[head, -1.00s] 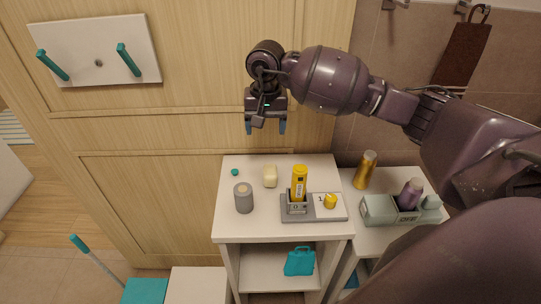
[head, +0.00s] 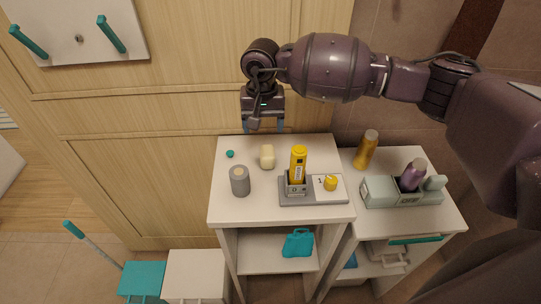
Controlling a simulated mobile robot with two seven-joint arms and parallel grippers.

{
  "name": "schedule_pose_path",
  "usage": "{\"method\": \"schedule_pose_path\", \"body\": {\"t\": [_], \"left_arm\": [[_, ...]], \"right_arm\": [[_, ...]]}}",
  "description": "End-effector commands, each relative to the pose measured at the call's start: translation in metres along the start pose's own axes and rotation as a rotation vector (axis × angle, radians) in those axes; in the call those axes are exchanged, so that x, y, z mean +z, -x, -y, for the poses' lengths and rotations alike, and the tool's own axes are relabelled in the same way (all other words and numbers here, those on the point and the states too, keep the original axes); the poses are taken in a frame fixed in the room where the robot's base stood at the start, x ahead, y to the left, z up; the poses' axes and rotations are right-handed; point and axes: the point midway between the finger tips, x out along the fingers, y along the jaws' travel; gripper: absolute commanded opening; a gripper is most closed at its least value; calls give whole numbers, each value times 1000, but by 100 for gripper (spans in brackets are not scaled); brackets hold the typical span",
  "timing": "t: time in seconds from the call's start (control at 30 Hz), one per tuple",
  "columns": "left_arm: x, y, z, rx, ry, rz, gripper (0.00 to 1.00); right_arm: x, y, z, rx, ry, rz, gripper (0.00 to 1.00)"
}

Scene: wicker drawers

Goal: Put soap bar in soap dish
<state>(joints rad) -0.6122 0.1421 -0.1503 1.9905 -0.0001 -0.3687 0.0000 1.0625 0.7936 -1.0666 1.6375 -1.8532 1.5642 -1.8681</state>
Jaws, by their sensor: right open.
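A cream block, which looks like the soap bar (head: 267,157), lies on the white cabinet top (head: 225,207). A grey and white tray (head: 325,197) stands to its right, with a yellow tube (head: 298,165) upright in its left part and a small yellow item (head: 330,183) on its right part. I cannot tell whether this tray is the soap dish. My right gripper (head: 263,127) is open and empty, pointing down above the back edge of the cabinet top, behind the soap bar and apart from it. My left gripper is not in view.
A grey cylinder (head: 240,181) and a small teal item (head: 230,154) stand left of the soap bar. On the right, a gold bottle (head: 366,150) and a green holder (head: 380,193) with a purple bottle (head: 412,175) stand on a lower cabinet. A wooden panel (head: 170,90) rises behind.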

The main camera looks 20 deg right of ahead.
Motion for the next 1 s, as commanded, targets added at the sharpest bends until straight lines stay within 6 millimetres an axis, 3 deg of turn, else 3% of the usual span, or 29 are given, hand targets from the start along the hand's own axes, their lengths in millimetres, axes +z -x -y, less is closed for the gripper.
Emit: {"method": "schedule_pose_path", "body": {"t": [0.1, 0.37, 0.63, 1.0], "left_arm": [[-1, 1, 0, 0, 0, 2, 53], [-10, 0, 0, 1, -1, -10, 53], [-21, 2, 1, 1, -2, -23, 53], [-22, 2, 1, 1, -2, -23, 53]], "right_arm": [[0, -18, -1, 1, -2, 3, 72], [0, -40, -4, 2, -1, 2, 72], [0, -75, -9, 1, -2, 2, 72], [-1, -83, -9, 1, 0, 0, 71]]}}
